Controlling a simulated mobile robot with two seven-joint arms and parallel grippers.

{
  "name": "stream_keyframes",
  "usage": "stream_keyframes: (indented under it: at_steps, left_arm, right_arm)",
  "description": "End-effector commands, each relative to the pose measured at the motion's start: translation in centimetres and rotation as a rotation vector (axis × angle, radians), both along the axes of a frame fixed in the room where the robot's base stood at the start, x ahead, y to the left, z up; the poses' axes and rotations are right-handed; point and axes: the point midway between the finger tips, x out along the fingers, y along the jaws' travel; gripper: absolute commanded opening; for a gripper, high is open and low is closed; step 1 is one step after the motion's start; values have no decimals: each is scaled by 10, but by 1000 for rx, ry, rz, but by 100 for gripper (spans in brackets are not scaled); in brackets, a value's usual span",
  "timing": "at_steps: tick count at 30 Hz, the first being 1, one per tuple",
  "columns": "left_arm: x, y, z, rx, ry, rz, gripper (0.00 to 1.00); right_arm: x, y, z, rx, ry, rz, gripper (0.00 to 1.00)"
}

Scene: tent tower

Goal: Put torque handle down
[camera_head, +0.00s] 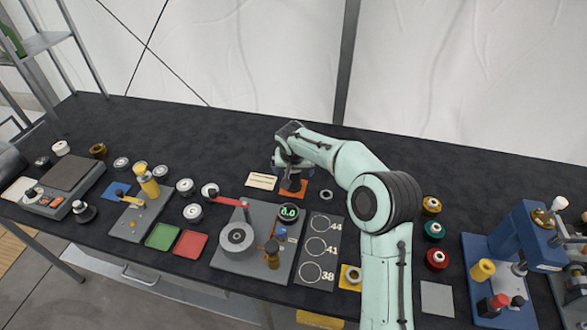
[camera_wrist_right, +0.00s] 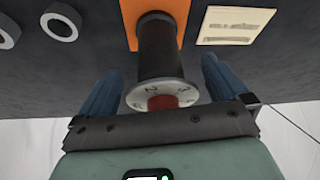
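The torque handle (camera_wrist_right: 162,50) is a black cylinder with a silver numbered dial ring and a red centre. In the right wrist view its far end is over the orange pad (camera_wrist_right: 129,22) and seems to rest on it. My right gripper (camera_wrist_right: 160,68) has its two blue fingers on either side of the handle, with a visible gap at each side, so it is open around it. In the head view my right gripper (camera_head: 290,166) is above the orange pad (camera_head: 293,187) and mostly hides the handle. My left gripper is not in view.
A cream label card (camera_head: 261,181) lies left of the orange pad. A grey fixture with a red lever (camera_head: 228,203) and green display stands in front. Several metal rings (camera_head: 186,185) lie to the left. A blue press (camera_head: 531,235) stands at right. The table behind is clear.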

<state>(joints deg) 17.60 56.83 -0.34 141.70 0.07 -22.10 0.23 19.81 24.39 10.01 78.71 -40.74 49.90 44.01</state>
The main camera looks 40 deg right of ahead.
Motion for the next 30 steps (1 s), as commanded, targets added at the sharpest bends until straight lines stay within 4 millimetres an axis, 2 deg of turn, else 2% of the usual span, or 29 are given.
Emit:
stream_keyframes:
  at_steps: [4, 8, 21, 25, 30]
  left_arm:
    - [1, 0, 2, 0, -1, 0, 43]
    - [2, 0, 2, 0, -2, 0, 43]
    - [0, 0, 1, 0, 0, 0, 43]
    - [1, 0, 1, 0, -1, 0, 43]
    - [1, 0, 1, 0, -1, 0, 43]
  right_arm:
    - [0, 0, 2, -1, -1, 0, 100]
    - [-2, 2, 14, -1, -3, 0, 100]
    - [-28, 24, 95, -1, -3, 0, 100]
    - [-33, 28, 109, -1, -2, 0, 100]
    - [-35, 30, 115, -1, 1, 1, 100]
